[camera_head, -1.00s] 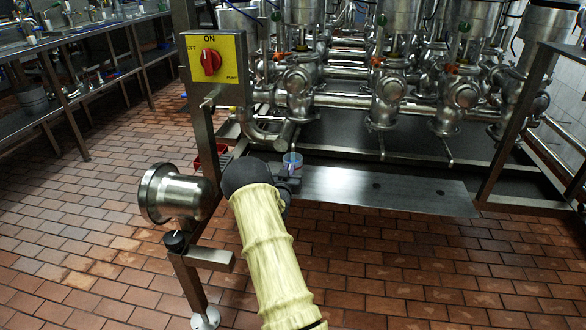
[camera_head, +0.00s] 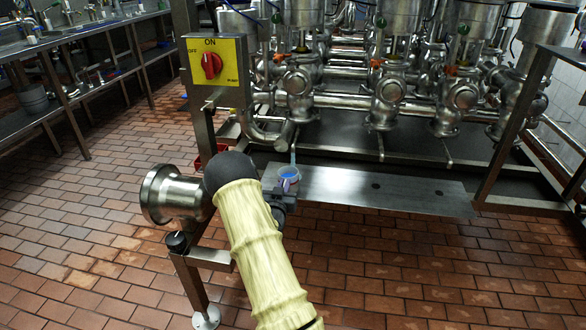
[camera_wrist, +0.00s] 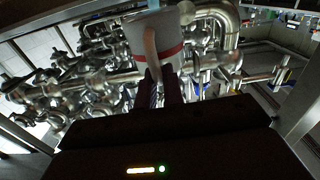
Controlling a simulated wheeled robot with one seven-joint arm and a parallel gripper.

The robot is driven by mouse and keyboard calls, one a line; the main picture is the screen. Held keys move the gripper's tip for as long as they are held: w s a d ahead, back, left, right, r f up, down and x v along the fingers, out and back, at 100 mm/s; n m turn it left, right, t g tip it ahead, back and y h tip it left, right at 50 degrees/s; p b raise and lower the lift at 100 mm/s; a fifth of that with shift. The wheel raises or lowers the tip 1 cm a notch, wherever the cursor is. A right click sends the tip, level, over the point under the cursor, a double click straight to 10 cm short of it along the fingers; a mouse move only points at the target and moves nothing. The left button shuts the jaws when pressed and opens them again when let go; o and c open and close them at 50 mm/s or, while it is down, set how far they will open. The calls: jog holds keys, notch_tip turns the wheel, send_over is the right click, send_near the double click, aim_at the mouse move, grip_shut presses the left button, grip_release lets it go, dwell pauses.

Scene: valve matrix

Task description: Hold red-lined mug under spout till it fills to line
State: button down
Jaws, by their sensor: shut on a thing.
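The mug (camera_head: 289,184) is pale, with blue liquid showing inside its rim. In the wrist view the mug (camera_wrist: 140,36) is whitish, with a red line (camera_wrist: 171,52) around it and a handle facing my gripper. My gripper (camera_wrist: 158,82) is shut on the mug's handle and holds it roughly upright; it also shows in the head view (camera_head: 284,200), partly behind my arm. The spout (camera_head: 287,134) is a steel pipe end above the mug. A thin pale-blue stream (camera_head: 293,156) runs from it down into the mug. The level against the red line cannot be told.
A yellow switch panel (camera_head: 212,68) with a red knob turned towards ON stands on a post at left. A steel shelf (camera_head: 375,191) lies right of the mug. Valves and pipes fill the back. A steel fitting (camera_head: 172,195) sits left of my arm.

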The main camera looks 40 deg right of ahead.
jog(key=s+a+r+p, duration=0.1)
jog(key=a, duration=0.1)
jog(key=s+a+r+p, duration=0.1)
jog(key=s+r, duration=0.1)
jog(key=shift+s+a, duration=0.1)
jog(key=shift+a, duration=0.3)
dwell(0.5)
